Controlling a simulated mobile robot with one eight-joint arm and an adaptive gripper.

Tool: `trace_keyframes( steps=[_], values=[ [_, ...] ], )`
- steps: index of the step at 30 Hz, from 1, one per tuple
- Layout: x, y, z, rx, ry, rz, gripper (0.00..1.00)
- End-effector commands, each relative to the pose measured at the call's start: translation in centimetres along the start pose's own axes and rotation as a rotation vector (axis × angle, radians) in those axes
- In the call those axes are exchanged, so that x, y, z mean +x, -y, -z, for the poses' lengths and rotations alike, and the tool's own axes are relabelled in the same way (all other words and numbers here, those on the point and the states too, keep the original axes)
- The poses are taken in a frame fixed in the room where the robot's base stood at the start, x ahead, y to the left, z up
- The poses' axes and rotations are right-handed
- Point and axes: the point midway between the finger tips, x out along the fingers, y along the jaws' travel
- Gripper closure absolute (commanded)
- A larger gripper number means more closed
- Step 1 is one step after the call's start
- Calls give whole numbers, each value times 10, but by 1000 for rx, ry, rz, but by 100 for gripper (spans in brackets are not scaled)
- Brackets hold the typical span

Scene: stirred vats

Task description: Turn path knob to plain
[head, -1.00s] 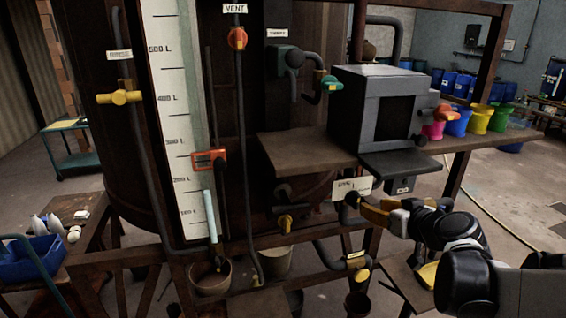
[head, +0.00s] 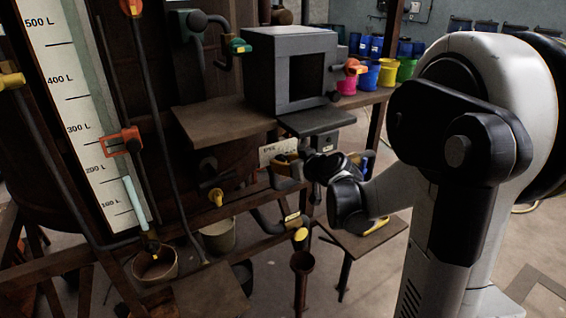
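A small white label (head: 272,151), its lettering too small to read surely, is on the vat frame below the grey box's shelf. The path knob cannot be made out clearly; the spot by the label is largely covered by my gripper. My gripper (head: 284,167), with yellow and dark parts, is at the label's right and lower edge, small and dark in the head view. Whether its fingers touch or hold anything there, and how far apart they are, I cannot tell. My arm reaches in from the right.
A grey box (head: 291,62) with a dark opening stands on a brown shelf (head: 218,122) above my gripper. A yellow-handled valve (head: 216,196) and pipes are to the lower left. A small table (head: 362,238) stands below my arm. Coloured buckets (head: 388,72) line the back.

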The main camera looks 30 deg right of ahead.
Motion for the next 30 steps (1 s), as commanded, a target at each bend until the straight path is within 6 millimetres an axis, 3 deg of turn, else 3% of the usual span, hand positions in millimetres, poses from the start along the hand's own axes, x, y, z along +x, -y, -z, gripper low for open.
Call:
trace_keyframes(
  steps=[1,4,5,17,30],
  values=[
    [0,0,0,0,0,0,66],
    [0,0,0,0,0,0,96],
    [0,0,0,0,0,0,100],
    [0,-1,-1,32,1,13,100],
    [1,-6,-3,320,-1,130,100]
  ],
)
